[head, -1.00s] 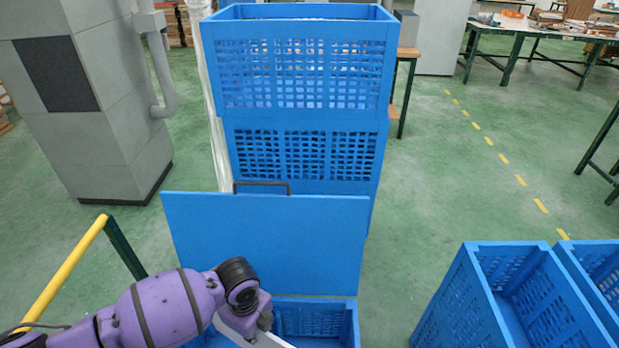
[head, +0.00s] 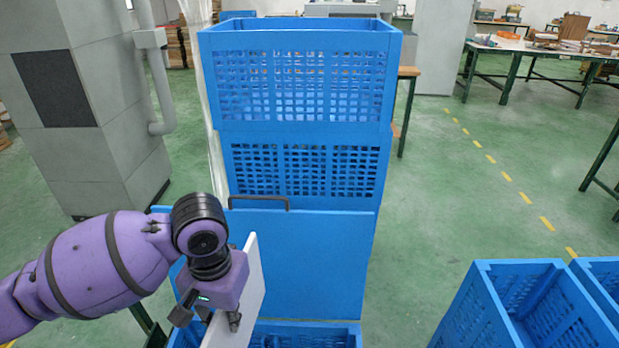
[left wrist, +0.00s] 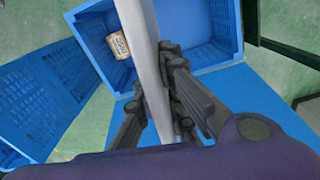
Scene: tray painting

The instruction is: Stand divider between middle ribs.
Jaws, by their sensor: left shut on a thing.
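The divider, a thin white panel (head: 256,275), is held upright by my left gripper (head: 209,316), seen in the head view. In the left wrist view the fingers (left wrist: 160,105) are shut on both sides of the divider (left wrist: 150,65). Below it is an open blue crate (head: 308,331), mostly cut off by the bottom edge of the head view. The crate shows beyond the divider in the left wrist view (left wrist: 228,30). The middle ribs cannot be made out. My right gripper is not in view.
A small tan-labelled item (left wrist: 118,45) lies inside the crate. A blue panel with a dark handle (head: 310,255) stands behind the crate, before stacked blue crates (head: 300,85). Other blue crates (head: 520,305) stand at right, with green floor between.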

